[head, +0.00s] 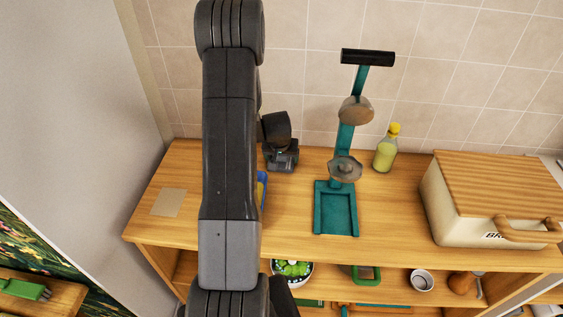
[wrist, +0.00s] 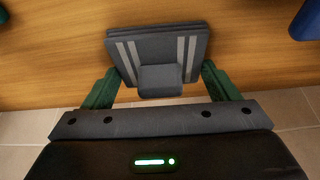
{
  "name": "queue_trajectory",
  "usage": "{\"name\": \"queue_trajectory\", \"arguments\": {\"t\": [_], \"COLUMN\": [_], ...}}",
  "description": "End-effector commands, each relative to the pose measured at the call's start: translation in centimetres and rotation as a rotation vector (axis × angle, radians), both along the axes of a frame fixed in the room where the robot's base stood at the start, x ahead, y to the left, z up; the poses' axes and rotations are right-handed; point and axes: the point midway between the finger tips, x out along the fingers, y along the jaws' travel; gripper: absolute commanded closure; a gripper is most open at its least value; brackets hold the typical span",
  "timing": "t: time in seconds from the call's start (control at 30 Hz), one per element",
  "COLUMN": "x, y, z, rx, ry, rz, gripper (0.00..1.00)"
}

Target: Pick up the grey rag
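The grey rag (wrist: 158,48) is a folded dark grey square with light stripes, lying on the wooden cupboard top (wrist: 60,50) in the wrist view. A smaller grey block shows in front of its near edge; I cannot tell if it is part of the rag. My gripper (wrist: 160,72) is open, with its green fingers spread on either side of the rag's near part. I cannot tell whether the fingertips touch it. In the head view my gripper (head: 283,160) is low at the back of the cupboard top, and I cannot make out the rag there.
A teal stand (head: 336,210) is right of my gripper, with a yellow-capped bottle (head: 385,150) and a bread bin (head: 480,205) farther right. A blue thing (head: 262,190) is partly behind my arm. A beige square (head: 168,202) lies left. The tiled wall (head: 300,100) is close behind.

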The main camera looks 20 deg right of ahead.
Motion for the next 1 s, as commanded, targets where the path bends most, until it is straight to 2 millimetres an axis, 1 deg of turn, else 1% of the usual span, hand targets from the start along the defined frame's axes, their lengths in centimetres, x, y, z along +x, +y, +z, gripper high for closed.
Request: {"name": "queue_trajectory", "arguments": {"t": [0.27, 0.37, 0.47, 0.8, 0.9, 1.0], "x": [0.0, 0.0, 0.1, 0.1, 0.1, 0.1], "y": [0.0, 0.0, -0.1, 0.0, -0.1, 0.0], "z": [0.1, 0.6, 1.7, 7.5, 8.8, 9.6], "rx": [0.0, -0.001, -0.003, -0.002, -0.003, -0.002], "ry": [0.0, -0.002, -0.004, -0.004, -0.003, -0.001], "rz": [0.0, 0.0, 0.0, 0.0, 0.0, 0.0], "gripper": [0.41, 0.41, 0.41, 0.41, 0.41, 0.41]}}
